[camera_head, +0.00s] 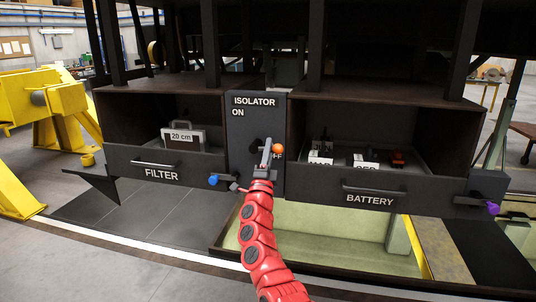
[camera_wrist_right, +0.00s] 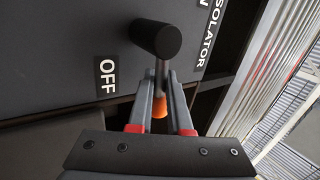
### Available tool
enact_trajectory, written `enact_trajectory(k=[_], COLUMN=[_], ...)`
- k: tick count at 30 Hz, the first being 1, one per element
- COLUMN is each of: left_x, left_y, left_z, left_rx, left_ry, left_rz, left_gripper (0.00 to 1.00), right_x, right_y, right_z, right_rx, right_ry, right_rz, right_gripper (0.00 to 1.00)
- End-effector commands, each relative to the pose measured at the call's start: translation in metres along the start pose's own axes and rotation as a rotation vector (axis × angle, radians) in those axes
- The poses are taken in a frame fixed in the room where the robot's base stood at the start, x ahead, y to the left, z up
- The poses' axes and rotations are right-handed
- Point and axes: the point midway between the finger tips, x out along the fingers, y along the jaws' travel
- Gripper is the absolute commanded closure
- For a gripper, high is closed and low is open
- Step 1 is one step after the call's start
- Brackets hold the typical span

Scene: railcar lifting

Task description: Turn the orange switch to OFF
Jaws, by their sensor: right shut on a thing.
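The isolator switch has a black hub (camera_head: 257,145) on a dark panel (camera_head: 240,128) and a lever with an orange knob (camera_head: 278,148). ON is printed higher, at the panel's upper left. My right gripper (camera_head: 267,163) is at the lever from below. In the wrist view, my right gripper (camera_wrist_right: 160,98) is shut on the lever, with the orange knob (camera_wrist_right: 159,108) between the fingers and the hub (camera_wrist_right: 155,38) beyond. My left gripper is not in view.
An open FILTER drawer (camera_head: 162,168) is left of the panel, with a blue knob (camera_head: 213,180) at its lower right. An open BATTERY drawer (camera_head: 370,195) is on the right, with a purple knob (camera_head: 492,208). Yellow machinery (camera_head: 55,105) stands far left.

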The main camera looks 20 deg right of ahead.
Motion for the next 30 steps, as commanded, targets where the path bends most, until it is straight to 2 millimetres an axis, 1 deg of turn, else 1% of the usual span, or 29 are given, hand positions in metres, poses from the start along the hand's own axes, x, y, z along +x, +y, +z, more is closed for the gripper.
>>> enact_trajectory(k=[1,7,23,24,28,30], left_x=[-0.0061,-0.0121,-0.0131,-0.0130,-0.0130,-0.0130], left_y=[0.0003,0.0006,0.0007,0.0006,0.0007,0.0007], left_z=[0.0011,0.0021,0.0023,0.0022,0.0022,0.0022], left_rx=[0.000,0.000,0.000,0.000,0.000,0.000], left_ry=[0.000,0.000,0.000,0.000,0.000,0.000], left_rz=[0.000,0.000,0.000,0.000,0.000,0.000], left_gripper=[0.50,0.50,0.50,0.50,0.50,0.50], right_x=[-0.0029,-0.0030,-0.0029,-0.0029,-0.0028,-0.0027], right_y=[0.0053,0.0048,0.0050,0.0050,0.0047,0.0045], right_z=[0.0012,0.0003,0.0003,0.0003,0.0004,0.0004], right_rx=[0.014,0.062,0.080,0.079,0.079,0.079], right_ry=[0.008,0.042,0.052,0.052,0.051,0.051], right_rz=[0.003,0.001,0.003,0.003,0.002,0.002], right_gripper=[1.00,1.00,1.00,0.76,0.53,0.53])
